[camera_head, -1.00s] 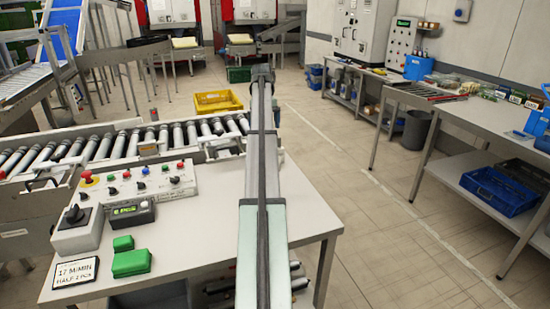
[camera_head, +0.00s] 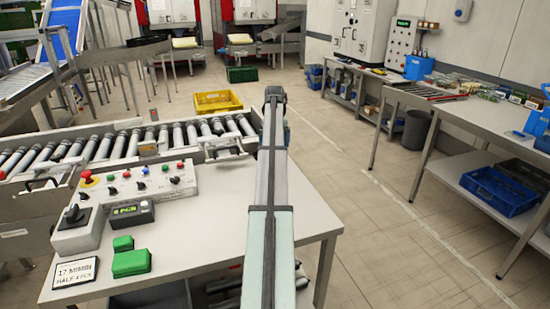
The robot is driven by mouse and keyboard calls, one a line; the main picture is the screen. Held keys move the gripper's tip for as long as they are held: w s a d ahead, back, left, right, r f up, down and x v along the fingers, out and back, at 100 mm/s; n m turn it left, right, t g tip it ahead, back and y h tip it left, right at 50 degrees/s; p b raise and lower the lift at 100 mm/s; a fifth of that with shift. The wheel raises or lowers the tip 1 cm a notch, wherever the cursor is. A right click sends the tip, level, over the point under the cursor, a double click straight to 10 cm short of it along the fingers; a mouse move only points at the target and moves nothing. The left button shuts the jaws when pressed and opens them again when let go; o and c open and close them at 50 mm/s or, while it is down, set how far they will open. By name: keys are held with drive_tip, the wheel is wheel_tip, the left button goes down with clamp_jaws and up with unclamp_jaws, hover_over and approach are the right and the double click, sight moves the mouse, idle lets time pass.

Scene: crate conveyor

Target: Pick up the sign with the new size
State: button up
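A small white sign with a black frame (camera_head: 75,276) lies at the front left corner of the grey control table. Its text reads about "17 M/MIN" and "HALF" with "PCS". I cannot tell whether other signs are in view. My arm reaches forward over the right part of the table, well to the right of the sign. My gripper is not clearly visible; the far end of the arm hides or leaves out the fingers.
On the table (camera_head: 225,245) are green blocks (camera_head: 131,262), a small display box (camera_head: 132,214), a grey knob box (camera_head: 78,228) and a button panel (camera_head: 140,184). A roller conveyor (camera_head: 110,142) runs behind. A yellow crate (camera_head: 217,101) stands on the floor. The table's middle is clear.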

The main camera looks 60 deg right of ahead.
drive_tip(key=shift+d+f, duration=0.15)
drive_tip(key=shift+f, duration=1.15)
drive_tip(key=shift+d+f, duration=0.1)
drive_tip(key=shift+f, duration=1.2)
drive_tip(key=c, duration=0.8)
